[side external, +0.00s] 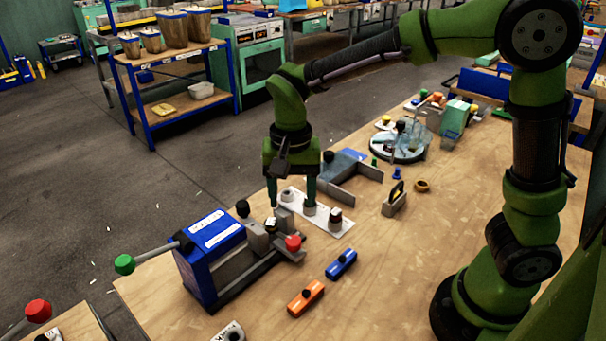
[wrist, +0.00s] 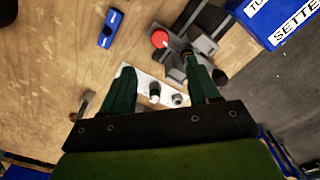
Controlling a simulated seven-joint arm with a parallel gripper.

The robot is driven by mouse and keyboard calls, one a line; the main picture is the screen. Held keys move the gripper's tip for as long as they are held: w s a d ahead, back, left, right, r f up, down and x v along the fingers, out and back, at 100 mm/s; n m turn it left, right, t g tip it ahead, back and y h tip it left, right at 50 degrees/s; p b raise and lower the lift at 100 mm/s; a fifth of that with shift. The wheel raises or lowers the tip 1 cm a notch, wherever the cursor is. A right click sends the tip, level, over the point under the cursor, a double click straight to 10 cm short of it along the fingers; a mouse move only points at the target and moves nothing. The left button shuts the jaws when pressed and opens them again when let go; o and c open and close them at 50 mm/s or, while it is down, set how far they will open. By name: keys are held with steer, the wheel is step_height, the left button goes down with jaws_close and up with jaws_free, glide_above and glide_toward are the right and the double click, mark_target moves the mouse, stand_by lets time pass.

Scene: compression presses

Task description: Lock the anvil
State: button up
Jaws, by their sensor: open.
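The press (side external: 212,238) has a blue body with white labels, grey rails, and a long lever ending in a green ball (side external: 124,264). Grey blocks (side external: 258,236) sit on its rails, likely including the anvil. A red knob (side external: 293,243) stands at the rail end, and a black knob (side external: 242,208) is near the body. In the wrist view the red knob (wrist: 159,39) lies beyond my fingertips. My gripper (side external: 292,208) is open and empty, pointing down over the white plate behind the press. It also shows in the wrist view (wrist: 160,72), its right finger overlapping the grey parts.
A white plate (side external: 338,227) with several small cylinders lies beneath my gripper. A blue block (side external: 341,263) and an orange block (side external: 305,296) lie in front. A grey-and-blue fixture (side external: 345,172) and a round device (side external: 400,143) stand behind. Bare wood is free at front right.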

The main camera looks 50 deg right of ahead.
step_height(320, 180, up, 6)
steer(key=shift+f, duration=0.25)
steer(key=s+d+r+n+t+y, duration=0.2)
steer(key=s+d+n+t, duration=0.3)
steer(key=s, duration=0.7)
steer(key=d+r+t, duration=0.1)
steer(key=d+t, duration=0.1)
steer(key=shift+s+d, duration=0.3)
steer(key=shift+s, duration=0.05)
stand_by(0.4)
